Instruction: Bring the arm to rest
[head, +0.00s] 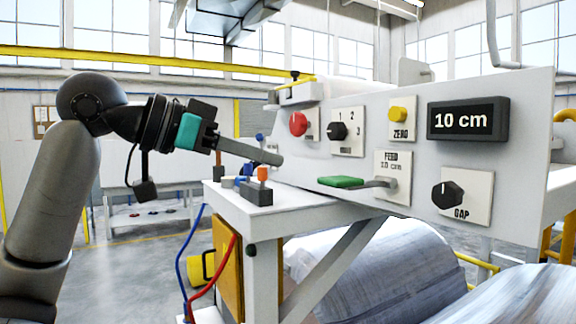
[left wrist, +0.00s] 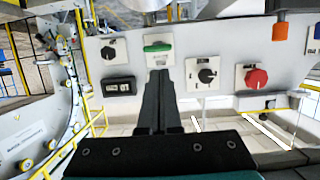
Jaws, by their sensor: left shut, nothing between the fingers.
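My left gripper (head: 276,158) is shut and empty. In the head view it reaches in from the left and its fingertips are in front of the left part of the grey control panel (head: 526,150). In the left wrist view the closed fingers (left wrist: 158,80) point towards the panel, which appears upside down there. The green-handled feed lever (head: 341,182) is to the right of and below the fingertips in the head view, apart from them. It also shows in the left wrist view (left wrist: 158,48). My right gripper is in neither view.
The panel carries a red button (head: 298,124), a mode knob (head: 337,131), a yellow zero button (head: 399,113), a display reading 10 cm (head: 468,120) and a gap knob (head: 447,194). A block with an orange-topped switch (head: 263,174) stands on the white table (head: 290,211). Large coils (head: 375,270) lie below.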

